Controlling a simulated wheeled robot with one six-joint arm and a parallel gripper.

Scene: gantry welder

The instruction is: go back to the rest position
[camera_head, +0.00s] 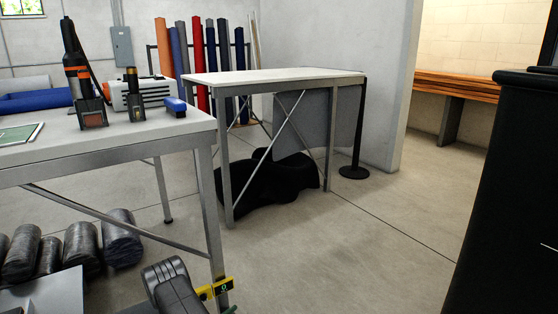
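A dark grey part of my arm shows at the bottom, left of centre. Beside its right side is a small yellow and black piece (214,289) with a green mark, in front of the near table's leg. I cannot tell whether this piece belongs to my gripper or is a separate thing. My gripper's fingers cannot be made out clearly, so whether they are open, shut or holding something is unclear.
The near table (125,141) at left bears tools and a blue-handled brush (175,106). Dark rolls (82,247) lie below. A second table (270,77) stands beyond, with a black heap (265,188) underneath. A black cabinet (510,190) stands right. Floor between is clear.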

